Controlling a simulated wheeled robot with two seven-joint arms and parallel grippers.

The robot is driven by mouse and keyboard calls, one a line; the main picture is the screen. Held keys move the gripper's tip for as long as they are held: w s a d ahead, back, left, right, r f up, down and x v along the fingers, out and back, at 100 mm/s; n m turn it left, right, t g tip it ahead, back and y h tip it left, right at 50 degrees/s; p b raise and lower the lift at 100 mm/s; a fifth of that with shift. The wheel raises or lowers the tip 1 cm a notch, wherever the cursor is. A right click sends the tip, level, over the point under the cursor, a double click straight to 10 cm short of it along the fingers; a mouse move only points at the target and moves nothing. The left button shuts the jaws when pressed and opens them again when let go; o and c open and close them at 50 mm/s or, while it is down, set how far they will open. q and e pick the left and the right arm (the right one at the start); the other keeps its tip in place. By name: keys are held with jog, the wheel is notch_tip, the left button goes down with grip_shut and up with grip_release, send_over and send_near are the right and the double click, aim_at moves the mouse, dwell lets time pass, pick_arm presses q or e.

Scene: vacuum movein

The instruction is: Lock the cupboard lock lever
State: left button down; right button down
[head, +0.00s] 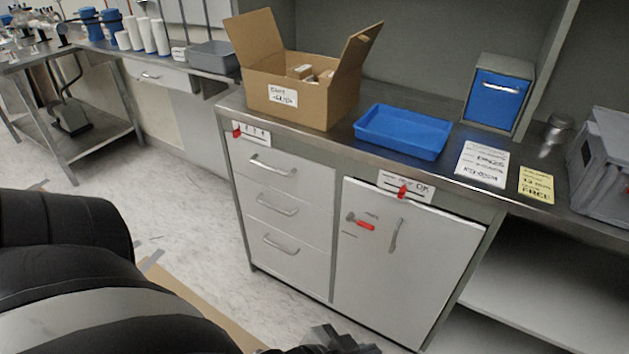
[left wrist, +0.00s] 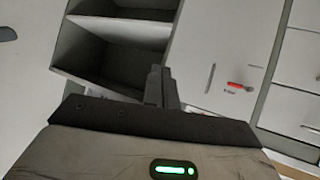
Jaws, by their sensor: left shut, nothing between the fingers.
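The cupboard door (head: 405,265) is white and closed, with a grey upright handle (head: 395,235). A red lever (head: 365,225) sits on the door, left of that handle, roughly level and tilted slightly down to the right, with small labels near it. The lever also shows in the left wrist view (left wrist: 239,86). A second red piece (head: 402,191) sits at a white label marked OK above the door. My left gripper (head: 335,340) is at the bottom edge of the head view, below and apart from the lever. Its fingers (left wrist: 160,85) are shut and empty in the wrist view.
Drawers (head: 290,205) stand left of the door and open shelves (head: 550,280) to its right. The countertop holds a cardboard box (head: 300,100), a blue tray (head: 403,132), a blue-fronted bin (head: 497,95) and a grey crate (head: 603,165).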

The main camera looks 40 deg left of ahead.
jog(key=shift+s+f, duration=0.1)
